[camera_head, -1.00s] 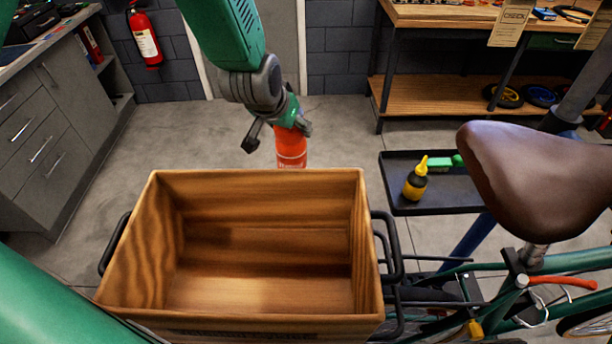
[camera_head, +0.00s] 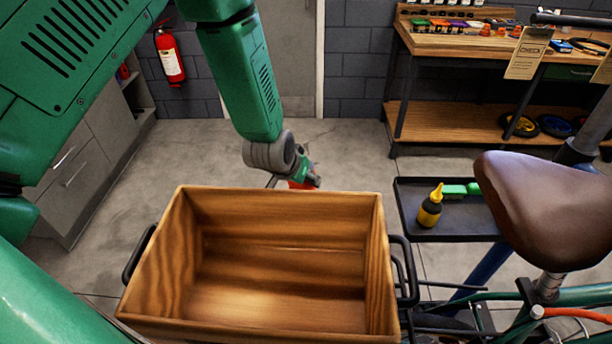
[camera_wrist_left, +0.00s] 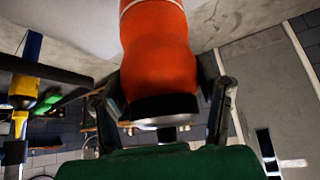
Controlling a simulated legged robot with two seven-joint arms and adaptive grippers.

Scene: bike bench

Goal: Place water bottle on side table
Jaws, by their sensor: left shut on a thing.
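The water bottle is orange-red; in the head view only a small part of it (camera_head: 301,185) shows behind the far rim of the wooden crate. In the left wrist view the bottle (camera_wrist_left: 158,55) fills the upper middle, with a dark band and pale end toward the gripper. My left gripper (camera_head: 296,180) is shut on the bottle beyond the crate; its fingers flank the bottle in the wrist view (camera_wrist_left: 165,108). The crate hides the bottle's lower part. My right gripper is out of view.
The empty wooden crate (camera_head: 150,285) fills the near middle. A bike saddle (camera_head: 530,208) is at right. A workbench (camera_head: 450,65) stands behind. Open floor lies beyond the crate.

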